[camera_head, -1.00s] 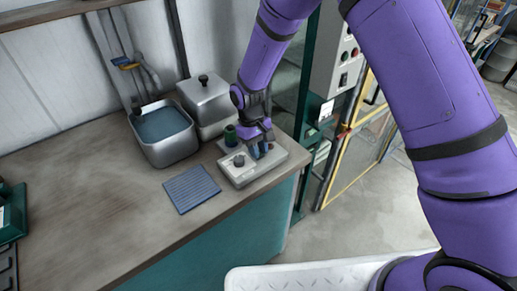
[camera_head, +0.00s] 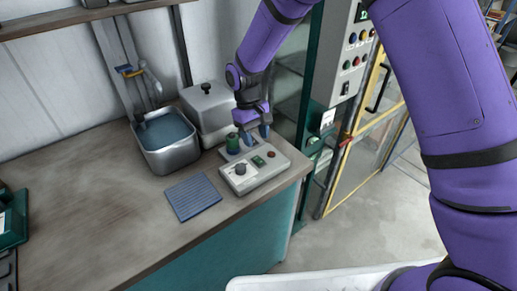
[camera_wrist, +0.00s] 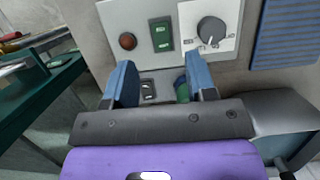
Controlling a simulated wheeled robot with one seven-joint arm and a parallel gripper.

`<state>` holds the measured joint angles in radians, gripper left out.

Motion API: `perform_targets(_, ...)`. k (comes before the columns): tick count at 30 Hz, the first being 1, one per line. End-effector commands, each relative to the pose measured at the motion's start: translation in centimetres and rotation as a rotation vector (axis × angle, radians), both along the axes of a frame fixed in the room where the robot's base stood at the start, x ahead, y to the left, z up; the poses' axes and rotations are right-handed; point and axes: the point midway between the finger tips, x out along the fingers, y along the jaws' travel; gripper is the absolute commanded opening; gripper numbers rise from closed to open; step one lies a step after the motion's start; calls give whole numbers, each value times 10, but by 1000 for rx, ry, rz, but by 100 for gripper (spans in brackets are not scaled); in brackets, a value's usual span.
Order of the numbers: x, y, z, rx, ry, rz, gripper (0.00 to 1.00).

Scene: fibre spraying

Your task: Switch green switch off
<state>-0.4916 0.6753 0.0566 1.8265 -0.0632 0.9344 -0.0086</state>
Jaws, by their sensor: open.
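The green switch (camera_head: 258,161) sits on a pale control box (camera_head: 243,184), between a dark knob (camera_head: 240,169) and a red button (camera_head: 271,155). In the wrist view the green rectangular switch (camera_wrist: 161,34) lies ahead of the fingertips, with the red button (camera_wrist: 128,41) to its left and the dial (camera_wrist: 211,31) to its right. My gripper (camera_head: 256,137) is over the back edge of the box, apart from the switch. In the wrist view my gripper (camera_wrist: 160,75) has its blue fingers apart with nothing held between them. I cannot tell the switch's on or off position.
A metal basin (camera_head: 168,158) and a lidded metal box (camera_head: 207,108) stand behind to the left. A blue ribbed mat (camera_head: 193,196) lies left of the control box. The bench's left middle is clear.

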Motion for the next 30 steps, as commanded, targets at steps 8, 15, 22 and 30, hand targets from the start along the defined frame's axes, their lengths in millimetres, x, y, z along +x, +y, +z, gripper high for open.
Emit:
perform_targets(8,8,5,29,1,-2,-1,51)
perform_targets(15,8,5,32,0,0,0,51)
perform_targets(22,8,5,32,0,0,-1,51)
perform_targets(30,7,-18,71,21,-47,-39,51)
